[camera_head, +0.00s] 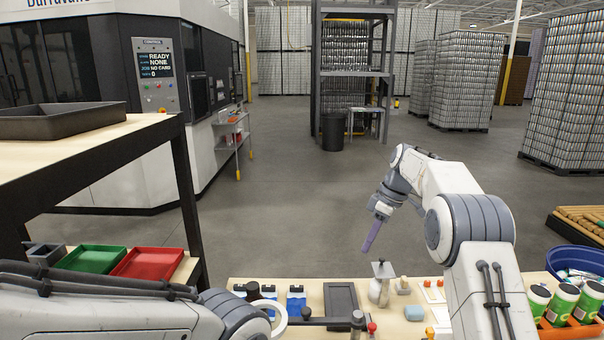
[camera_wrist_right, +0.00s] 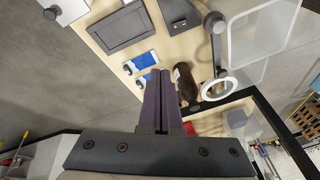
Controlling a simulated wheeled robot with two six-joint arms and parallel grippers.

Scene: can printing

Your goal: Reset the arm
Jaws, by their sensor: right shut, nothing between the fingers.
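My right arm (camera_head: 475,215) comes up from the lower right of the head view, with its elbow raised. Its right gripper (camera_head: 367,249) has purple-grey fingers that point down, above the far edge of the workbench (camera_head: 315,290) and clear of the things on it. In the right wrist view the fingers (camera_wrist_right: 158,76) lie together with nothing between them. My left arm (camera_head: 110,315) lies low across the bottom left of the head view. Its gripper is out of the frame.
A dark tray (camera_head: 341,302), blue packets (camera_head: 296,304), a metal stand (camera_head: 380,284) and a white ring (camera_head: 271,318) sit on the workbench. Green cans (camera_head: 562,300) stand at right. A raised table (camera_head: 100,146) holds a black tray (camera_head: 62,119). Open floor lies beyond.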

